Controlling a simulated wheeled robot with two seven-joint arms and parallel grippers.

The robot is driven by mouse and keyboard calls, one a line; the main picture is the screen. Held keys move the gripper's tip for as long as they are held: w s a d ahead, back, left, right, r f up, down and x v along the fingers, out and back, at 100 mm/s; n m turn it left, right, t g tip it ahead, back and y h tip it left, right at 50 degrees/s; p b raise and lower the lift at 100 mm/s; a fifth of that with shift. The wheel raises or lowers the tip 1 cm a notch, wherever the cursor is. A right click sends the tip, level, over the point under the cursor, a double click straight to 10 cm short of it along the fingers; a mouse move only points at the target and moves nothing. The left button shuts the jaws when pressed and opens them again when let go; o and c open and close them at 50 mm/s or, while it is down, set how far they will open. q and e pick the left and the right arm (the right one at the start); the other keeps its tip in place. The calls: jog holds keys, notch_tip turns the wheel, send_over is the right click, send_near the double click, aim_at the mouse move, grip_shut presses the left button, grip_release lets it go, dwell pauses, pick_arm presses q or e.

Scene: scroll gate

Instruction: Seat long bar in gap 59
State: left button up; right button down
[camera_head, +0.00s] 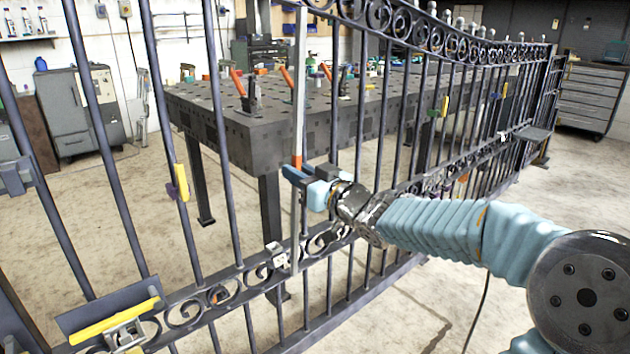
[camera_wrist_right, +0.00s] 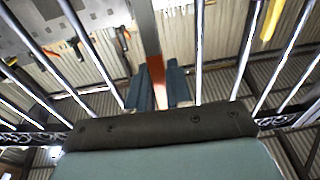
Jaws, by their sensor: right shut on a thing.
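The long bar (camera_head: 299,90) is a light grey, upright bar with an orange band at mid-height. My right gripper (camera_head: 300,175) has dark blue fingers and is shut on the bar at about the orange band. The bar's lower end comes down close to the scroll rail of the gate (camera_head: 228,200); I cannot tell whether it touches. In the right wrist view, the bar (camera_wrist_right: 145,40) runs up from between the two fingers (camera_wrist_right: 160,92). No gap number is readable, so I cannot tell which one is 59. My left gripper is not in view.
A small bracket (camera_head: 277,255) sits on the rail beside the bar's lower end. Yellow clamps (camera_head: 181,182) hang on other uprights. A dark plate with a yellow strip (camera_head: 115,320) is at lower left. A perforated table (camera_head: 240,135) with tools stands behind the gate.

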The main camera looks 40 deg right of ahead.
notch_tip(320, 180, up, 2)
jog(key=s+d+h, duration=0.1)
jog(key=s+d, duration=0.2)
jog(key=w+a+b, duration=0.1)
jog(key=w, duration=1.5)
jog(key=shift+a+f+m, duration=0.3)
jog(key=shift+f+m, duration=0.1)
dwell(0.4)
jog(key=shift+w, duration=0.15)
jog(key=shift+s, duration=0.35)
dwell(0.4)
jog(key=shift+f+b, duration=1.05)
jog(key=shift+f, duration=0.05)
dwell(0.9)
jog(key=shift+w+a+f+p, duration=0.1)
jog(key=shift+w+f+p, duration=0.1)
jog(key=shift+w+p, duration=1.25)
dwell(0.8)
